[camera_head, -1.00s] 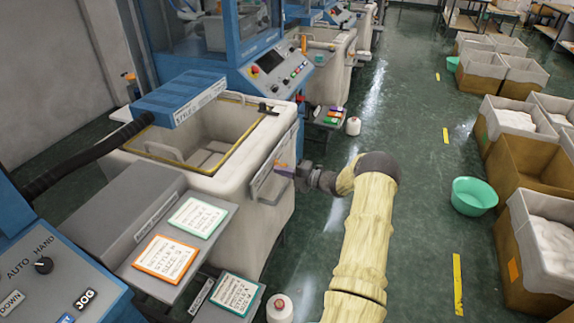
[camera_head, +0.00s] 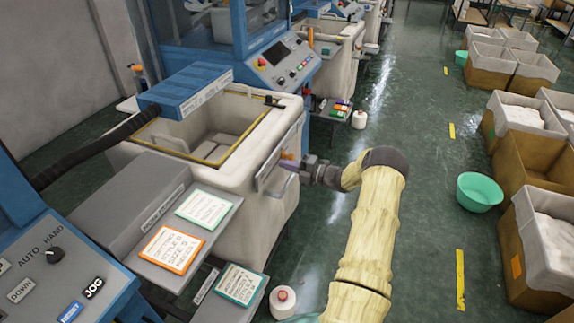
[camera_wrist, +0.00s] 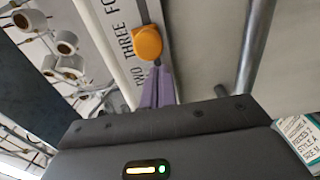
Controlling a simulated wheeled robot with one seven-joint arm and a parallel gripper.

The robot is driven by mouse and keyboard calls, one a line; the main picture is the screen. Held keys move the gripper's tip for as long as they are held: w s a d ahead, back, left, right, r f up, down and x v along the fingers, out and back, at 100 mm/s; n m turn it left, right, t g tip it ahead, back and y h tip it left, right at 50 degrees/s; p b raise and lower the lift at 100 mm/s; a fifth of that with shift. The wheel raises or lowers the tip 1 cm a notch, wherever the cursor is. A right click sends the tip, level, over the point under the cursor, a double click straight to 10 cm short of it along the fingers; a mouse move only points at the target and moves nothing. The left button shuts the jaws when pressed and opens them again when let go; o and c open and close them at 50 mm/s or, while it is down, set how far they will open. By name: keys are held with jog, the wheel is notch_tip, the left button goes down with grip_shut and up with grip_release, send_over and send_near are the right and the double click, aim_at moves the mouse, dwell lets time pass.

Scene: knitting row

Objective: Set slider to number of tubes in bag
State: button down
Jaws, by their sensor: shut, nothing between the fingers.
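The slider's orange knob (camera_wrist: 147,42) sits on a strip lettered TWO, THREE and FO in the wrist view, beside the word THREE. In the head view the knob (camera_head: 287,156) is a small orange spot on the plate at the bin's front. My gripper (camera_wrist: 157,66) is shut and empty, its purple fingertips right at the knob's lower edge; whether they touch it I cannot tell. The cream bag or bin (camera_head: 286,113) has an open, yellow-edged mouth. Pale folds or panels show inside it; I cannot make out or count tubes.
A metal bar (camera_wrist: 257,45) runs close to my gripper. Cards (camera_head: 171,250) lie on a grey shelf at left. A yarn cone (camera_head: 283,300) stands by the front. A green basin (camera_head: 480,191) and lined boxes (camera_head: 533,160) stand at right. The floor between is clear.

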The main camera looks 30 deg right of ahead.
jog(key=p+v, duration=0.1)
jog(key=v, duration=0.7)
dwell(0.4)
dwell(0.3)
jog(key=n+g+p, duration=0.2)
jog(key=n+g, duration=0.6)
jog(key=n, duration=0.3)
send_near(258, 185)
jog(key=shift+y, duration=0.3)
jog(key=x, duration=0.5)
jog(key=shift+w+d+f, duration=0.1)
jog(key=shift+d+f, duration=0.1)
jog(key=shift+f, duration=0.1)
jog(key=s+a+r+n+g+h+p, duration=0.1)
jog(key=s+a+r+n+h+p, duration=0.1)
jog(key=s+a+r+n+h, duration=0.2)
jog(key=s+a+r+n+g+h+p, duration=0.1)
jog(key=s+a+r+n+h+p, duration=0.1)
jog(key=s+a+r+n, duration=0.4)
jog(key=s+a+r+n+g+h+p, duration=0.1)
jog(key=s+a+r+n+h, duration=0.4)
jog(key=s+n, duration=0.7)
jog(key=r+n, duration=0.1)
jog(key=n, duration=1.2)
jog(key=shift+s+a+g+h+p, duration=0.3)
jog(key=shift+s+p, duration=0.1)
